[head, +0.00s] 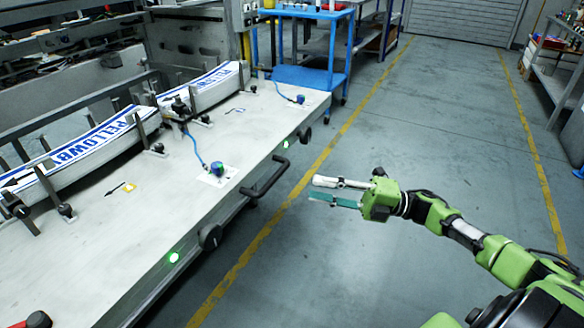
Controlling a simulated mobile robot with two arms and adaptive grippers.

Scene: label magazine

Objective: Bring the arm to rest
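My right arm comes in from the lower right, over the floor. Its gripper (324,190) is to the right of the bench's front edge, clear of the bench. Its two fingers, one whitish and one teal, point left with a gap between them, and nothing shows in the gap. My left arm and gripper are out of view.
A long pale bench (130,240) fills the left, with a black front handle (266,177) and round knobs on its edge. Curved blue-and-white labelled panels (95,150) stand among posts on it. A blue cart (300,75) is behind. The grey floor (440,130) is open.

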